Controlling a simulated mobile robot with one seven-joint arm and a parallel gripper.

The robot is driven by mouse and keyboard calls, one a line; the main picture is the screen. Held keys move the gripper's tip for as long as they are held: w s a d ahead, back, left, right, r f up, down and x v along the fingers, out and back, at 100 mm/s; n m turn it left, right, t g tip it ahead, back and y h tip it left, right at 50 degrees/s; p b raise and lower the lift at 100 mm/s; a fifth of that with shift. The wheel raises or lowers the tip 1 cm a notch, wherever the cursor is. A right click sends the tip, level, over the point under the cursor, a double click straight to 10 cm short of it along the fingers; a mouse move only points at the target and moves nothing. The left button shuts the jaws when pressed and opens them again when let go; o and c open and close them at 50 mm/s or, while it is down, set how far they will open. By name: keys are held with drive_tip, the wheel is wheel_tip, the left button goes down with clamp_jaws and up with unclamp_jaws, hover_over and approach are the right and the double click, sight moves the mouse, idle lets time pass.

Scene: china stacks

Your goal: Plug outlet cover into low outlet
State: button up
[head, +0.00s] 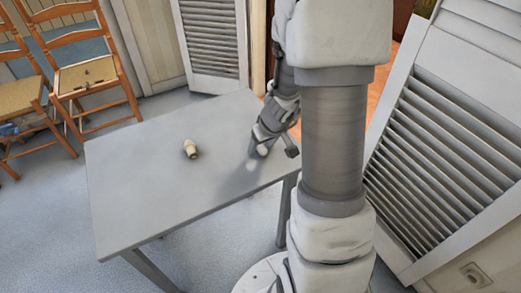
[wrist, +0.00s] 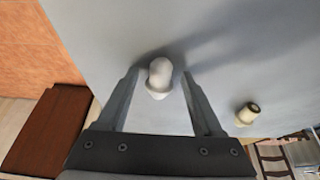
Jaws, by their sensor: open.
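A small white rounded piece (wrist: 160,76), perhaps the outlet cover, lies between the spread fingers of my gripper (wrist: 161,82) in the wrist view. In the head view my gripper (head: 272,156) is low over the right part of the grey table (head: 135,190), with the white piece (head: 262,150) at its fingers. The fingers are open, with a gap on each side of the piece.
A small cream object with a dark end (head: 191,149) stands on the table to the left; it also shows in the wrist view (wrist: 247,114). Wooden chairs (head: 85,75) stand at the left. A louvered shutter (head: 440,150) is at the right. The rest of the tabletop is clear.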

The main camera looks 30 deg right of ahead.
clamp_jaws()
idle(0.3)
drive_tip(key=shift+r, duration=0.2)
